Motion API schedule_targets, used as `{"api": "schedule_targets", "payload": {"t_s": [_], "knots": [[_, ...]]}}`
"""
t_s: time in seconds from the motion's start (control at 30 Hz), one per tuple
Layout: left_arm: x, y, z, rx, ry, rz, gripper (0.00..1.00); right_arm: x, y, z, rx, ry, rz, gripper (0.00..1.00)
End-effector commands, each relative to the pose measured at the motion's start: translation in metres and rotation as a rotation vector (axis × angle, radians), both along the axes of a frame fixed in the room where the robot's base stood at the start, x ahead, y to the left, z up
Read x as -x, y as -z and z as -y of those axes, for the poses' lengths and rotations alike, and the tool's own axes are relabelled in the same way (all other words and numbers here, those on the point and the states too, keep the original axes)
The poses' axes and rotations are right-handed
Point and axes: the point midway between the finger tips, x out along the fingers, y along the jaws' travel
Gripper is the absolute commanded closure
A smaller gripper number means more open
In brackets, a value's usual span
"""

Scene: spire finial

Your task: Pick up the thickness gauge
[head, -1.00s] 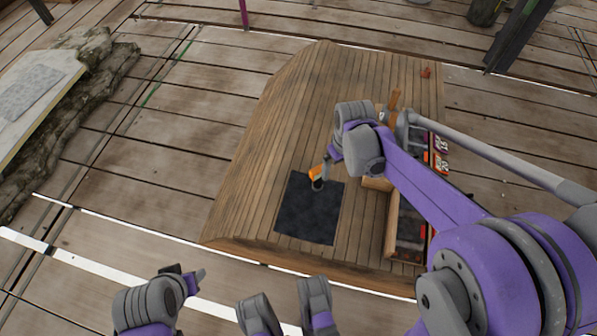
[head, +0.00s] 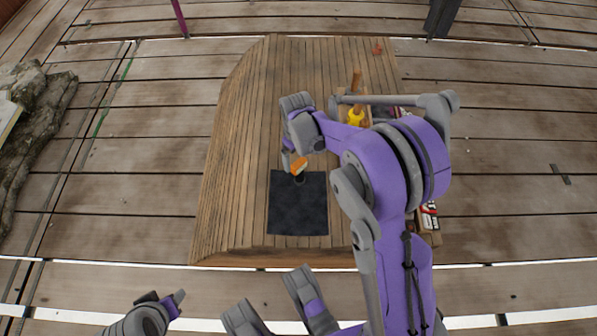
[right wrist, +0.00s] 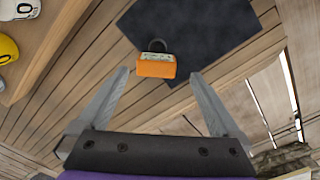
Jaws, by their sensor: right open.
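The thickness gauge looks like a small orange block with a pale face and a dark ring; it lies by the edge of a dark mat. It shows in the head view (head: 299,165) and the right wrist view (right wrist: 156,69). My right gripper (head: 289,160) is open and right beside the gauge in the head view. In the right wrist view its fingers (right wrist: 159,77) are spread, with the gauge ahead between the tips, apart from both. My left gripper (head: 172,302) is at the lower left, far from the gauge; its jaw opening cannot be made out.
The dark mat (head: 298,210) lies on a slatted wooden table (head: 240,150). A yellow item (head: 356,116) and a wooden-handled tool (head: 356,79) are behind my right arm. A small red item (head: 377,49) is at the far edge. The table's left side is clear.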

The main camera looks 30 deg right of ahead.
Motion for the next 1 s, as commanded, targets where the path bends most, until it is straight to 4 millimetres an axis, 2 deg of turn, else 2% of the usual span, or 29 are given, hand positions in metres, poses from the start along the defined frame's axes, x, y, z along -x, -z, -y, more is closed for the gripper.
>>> {"api": "schedule_targets", "payload": {"t_s": [0.33,0.6,1.0], "knots": [[-0.003,0.019,0.000,0.000,0.000,-0.004,0.50,-0.004,0.046,0.006,0.000,0.000,0.000,0.00],[-0.003,0.019,0.000,0.000,0.000,-0.004,0.50,-0.003,0.049,0.006,0.000,0.000,0.000,0.02],[-0.003,0.019,0.000,0.000,0.000,-0.003,0.50,-0.003,0.049,0.006,0.000,0.000,0.000,0.74]]}}
